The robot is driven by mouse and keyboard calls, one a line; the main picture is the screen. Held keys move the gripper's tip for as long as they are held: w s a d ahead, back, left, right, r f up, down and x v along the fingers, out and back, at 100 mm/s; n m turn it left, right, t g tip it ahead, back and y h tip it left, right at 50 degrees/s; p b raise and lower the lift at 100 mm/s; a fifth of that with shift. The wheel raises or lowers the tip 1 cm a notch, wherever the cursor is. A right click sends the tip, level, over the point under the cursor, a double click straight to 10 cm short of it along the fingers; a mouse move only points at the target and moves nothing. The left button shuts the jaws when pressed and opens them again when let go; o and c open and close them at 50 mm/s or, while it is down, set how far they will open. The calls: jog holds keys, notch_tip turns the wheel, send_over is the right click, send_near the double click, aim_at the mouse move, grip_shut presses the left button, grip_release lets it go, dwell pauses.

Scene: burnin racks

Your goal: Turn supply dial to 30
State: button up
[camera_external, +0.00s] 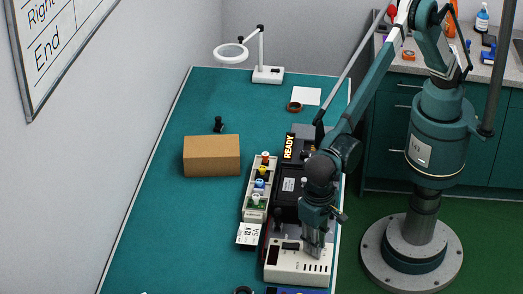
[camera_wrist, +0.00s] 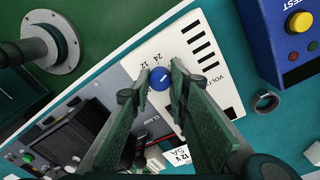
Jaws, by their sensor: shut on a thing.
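The supply is a white box (camera_external: 290,268) at the front of the bench, with dark slots on its top. In the wrist view its white panel (camera_wrist: 222,95) shows dark slots, the marks 12 and 24, and letters beginning VOLT. The blue supply dial (camera_wrist: 160,79) is round with a white pointer line. The line slants toward the upper right of the picture, near the 24 mark; its exact reading is too small to tell. My gripper (camera_wrist: 160,73) has its two green fingers on both sides of the dial, shut on it. In the external view my gripper (camera_external: 313,252) hides the dial.
A cream strip with coloured knobs (camera_external: 258,190) and a card reading 12 V 5A (camera_external: 248,235) lie left of the supply. A black unit (camera_external: 288,188) with a READY sign stands behind it. A blue box with a yellow button (camera_wrist: 290,40) is close by. A cardboard box (camera_external: 211,156) stands farther left.

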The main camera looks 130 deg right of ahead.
jog(key=o, duration=0.9)
jog(key=shift+r, duration=0.15)
jog(key=r, duration=1.1)
jog(key=shift+w+r, duration=0.3)
jog(key=shift+r, duration=0.1)
